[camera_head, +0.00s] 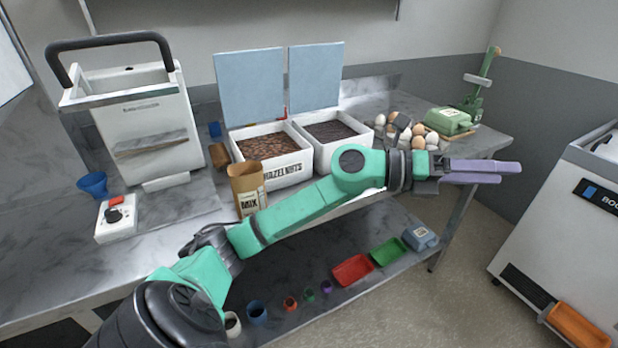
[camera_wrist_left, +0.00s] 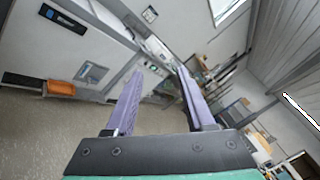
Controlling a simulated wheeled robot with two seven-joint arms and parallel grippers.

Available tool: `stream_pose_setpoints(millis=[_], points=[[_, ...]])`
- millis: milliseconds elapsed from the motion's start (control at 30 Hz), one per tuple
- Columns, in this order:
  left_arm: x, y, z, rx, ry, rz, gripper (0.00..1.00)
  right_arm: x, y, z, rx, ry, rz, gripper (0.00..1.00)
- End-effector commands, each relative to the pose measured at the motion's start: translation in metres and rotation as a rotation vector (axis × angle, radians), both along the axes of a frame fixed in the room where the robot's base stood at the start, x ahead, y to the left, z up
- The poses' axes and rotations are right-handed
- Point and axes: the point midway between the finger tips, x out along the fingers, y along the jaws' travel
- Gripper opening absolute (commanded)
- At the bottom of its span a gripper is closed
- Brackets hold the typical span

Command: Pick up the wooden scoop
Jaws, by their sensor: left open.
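I cannot make out a wooden scoop for certain. A small brown piece (camera_head: 219,155) stands at the left side of the hazelnut bin (camera_head: 290,168); its shape is too small to tell. My left gripper (camera_head: 508,172) has two purple fingers and reaches past the right end of the table, well away from that piece. In the left wrist view the left gripper (camera_wrist_left: 160,73) is open with nothing between its fingers. My left arm hides part of the table front. My right gripper is not in view.
A white machine (camera_head: 148,125) stands left. Coloured trays and cups line the lower shelf (camera_head: 330,310). A white cabinet (camera_head: 560,235) stands right.

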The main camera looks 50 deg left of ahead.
Motion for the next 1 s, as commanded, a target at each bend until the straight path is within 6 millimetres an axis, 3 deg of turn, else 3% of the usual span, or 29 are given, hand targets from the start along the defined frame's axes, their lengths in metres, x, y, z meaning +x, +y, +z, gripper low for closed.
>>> stream_pose_setpoints(millis=[33,67,167,200,300,400,500,733,1000], points=[[-0.006,0.006,-0.01,0.283,-0.066,-0.046,0.54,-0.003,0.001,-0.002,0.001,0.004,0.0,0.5],[-0.009,0.017,-0.022,0.46,-0.077,-0.066,0.54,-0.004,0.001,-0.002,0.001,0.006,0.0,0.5],[-0.012,0.099,-0.051,0.981,0.003,-0.04,0.54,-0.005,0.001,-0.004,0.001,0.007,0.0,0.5],[-0.017,0.14,-0.054,1.141,0.077,-0.001,0.54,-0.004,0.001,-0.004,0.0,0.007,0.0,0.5],[-0.043,0.229,-0.046,1.395,0.288,0.104,0.54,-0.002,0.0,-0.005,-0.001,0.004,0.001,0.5],[-0.064,0.272,-0.039,1.486,0.426,0.164,0.54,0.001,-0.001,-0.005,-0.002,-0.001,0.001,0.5],[-0.067,0.283,-0.048,1.507,0.468,0.176,0.54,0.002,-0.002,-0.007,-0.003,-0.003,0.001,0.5],[-0.042,0.286,-0.101,1.505,0.466,0.17,0.54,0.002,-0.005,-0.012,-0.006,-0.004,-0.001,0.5],[-0.026,0.293,-0.137,1.504,0.464,0.171,0.54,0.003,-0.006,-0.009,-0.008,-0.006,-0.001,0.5]])
